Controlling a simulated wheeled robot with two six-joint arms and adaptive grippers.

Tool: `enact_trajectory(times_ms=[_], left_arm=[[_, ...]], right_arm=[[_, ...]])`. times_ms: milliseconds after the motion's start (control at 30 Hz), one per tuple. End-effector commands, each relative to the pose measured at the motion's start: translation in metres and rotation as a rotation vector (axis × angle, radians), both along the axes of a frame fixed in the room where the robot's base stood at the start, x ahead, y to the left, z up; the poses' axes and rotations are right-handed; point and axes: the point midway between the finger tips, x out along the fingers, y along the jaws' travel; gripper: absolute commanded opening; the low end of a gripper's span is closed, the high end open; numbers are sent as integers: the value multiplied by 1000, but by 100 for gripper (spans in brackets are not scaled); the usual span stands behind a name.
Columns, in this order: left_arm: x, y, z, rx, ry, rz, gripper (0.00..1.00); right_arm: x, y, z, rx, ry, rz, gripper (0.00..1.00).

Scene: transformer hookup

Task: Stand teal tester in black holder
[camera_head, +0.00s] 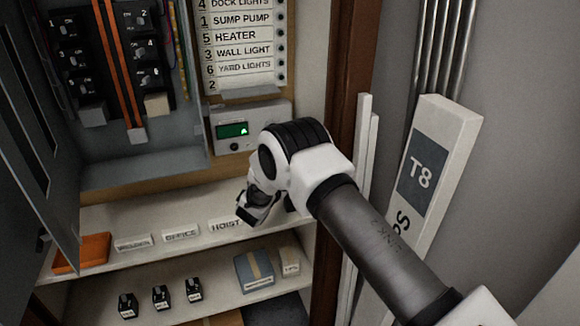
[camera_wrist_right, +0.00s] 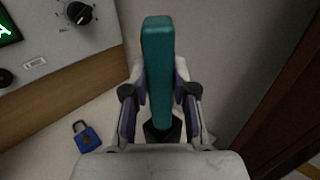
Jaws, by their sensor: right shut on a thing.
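The teal tester (camera_wrist_right: 158,65) stands out lengthwise between the fingers of my right gripper (camera_wrist_right: 160,100) in the right wrist view. The gripper is shut on it. A dark piece (camera_wrist_right: 162,133) shows at the tester's lower end; I cannot tell whether it is the black holder or whether it touches the tester. In the head view my right gripper (camera_head: 258,207) is over the right part of the upper shelf (camera_head: 190,220), below the meter box. My own arm hides the tester there, and I cannot make out the holder. My left gripper is not in view.
The meter box (camera_head: 250,128) with a green screen is close above the gripper. A blue padlock (camera_wrist_right: 86,137) lies nearby. Name labels (camera_head: 181,236) and an orange tray (camera_head: 82,253) line the shelf. A brown post (camera_head: 345,110) stands at the right.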

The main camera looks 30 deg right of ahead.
Motion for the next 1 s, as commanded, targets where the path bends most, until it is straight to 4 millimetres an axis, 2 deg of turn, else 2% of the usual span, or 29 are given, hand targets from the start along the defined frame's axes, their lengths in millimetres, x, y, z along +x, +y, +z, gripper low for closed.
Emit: enact_trajectory(times_ms=[33, 100, 133, 400, 533, 667, 900, 1000], left_arm=[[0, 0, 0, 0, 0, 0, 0], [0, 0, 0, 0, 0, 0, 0], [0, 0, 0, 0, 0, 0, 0], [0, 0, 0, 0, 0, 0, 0], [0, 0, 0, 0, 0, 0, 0], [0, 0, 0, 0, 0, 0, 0], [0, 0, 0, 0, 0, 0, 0], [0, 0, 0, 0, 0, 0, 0]], right_arm=[[0, 0, 1, -1, -1, 0, 30], [0, 0, 0, -1, -1, 0, 55], [0, 0, 0, -1, -1, 0, 56], [0, 0, 0, 0, 1, 0, 56], [-4, 10, 0, 0, 1, 3, 56], [-18, 33, 0, -2, 3, 5, 56], [-50, 84, 1, -2, 1, 5, 56], [-58, 97, 0, -1, 0, 3, 56]])
